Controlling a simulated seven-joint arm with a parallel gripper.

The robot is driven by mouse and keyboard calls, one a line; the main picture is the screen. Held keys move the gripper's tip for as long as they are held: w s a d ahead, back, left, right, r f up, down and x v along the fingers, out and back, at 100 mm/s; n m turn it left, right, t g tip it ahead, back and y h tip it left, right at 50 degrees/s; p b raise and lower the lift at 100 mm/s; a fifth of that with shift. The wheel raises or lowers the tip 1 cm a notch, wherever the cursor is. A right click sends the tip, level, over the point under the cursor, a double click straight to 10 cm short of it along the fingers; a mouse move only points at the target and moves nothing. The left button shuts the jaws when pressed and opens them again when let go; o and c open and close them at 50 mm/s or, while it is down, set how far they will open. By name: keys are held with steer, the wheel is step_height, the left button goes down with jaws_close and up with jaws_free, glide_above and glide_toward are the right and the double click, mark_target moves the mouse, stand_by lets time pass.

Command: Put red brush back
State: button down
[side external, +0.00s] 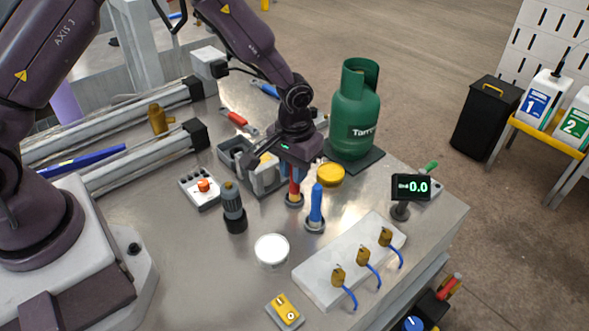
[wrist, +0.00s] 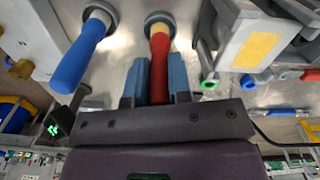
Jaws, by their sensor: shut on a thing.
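The red brush (side external: 295,190) stands upright below my gripper (side external: 294,172), its lower end at a round dark holder (side external: 294,202) on the metal table. In the wrist view, the blue fingers of my gripper (wrist: 156,80) are shut on either side of the red brush (wrist: 159,62). A tan section shows at its far end, within the ring of the holder (wrist: 160,18). I cannot tell how deep it sits in the holder. The blue brush (side external: 316,203) stands upright in its own holder (side external: 315,225), to the right and nearer the camera.
A grey bin (side external: 237,155) is close on the left. A yellow lid (side external: 330,175) and a green gas bottle (side external: 355,110) stand behind to the right. A dark cylinder (side external: 233,205), a white dish (side external: 271,249) and a white block with brass valves (side external: 345,270) are in front.

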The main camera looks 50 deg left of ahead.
steer(key=shift+f, duration=0.25)
steer(key=shift+f, duration=0.15)
steer(key=c, duration=1.1)
jaws_free()
steer(key=shift+o, duration=0.2)
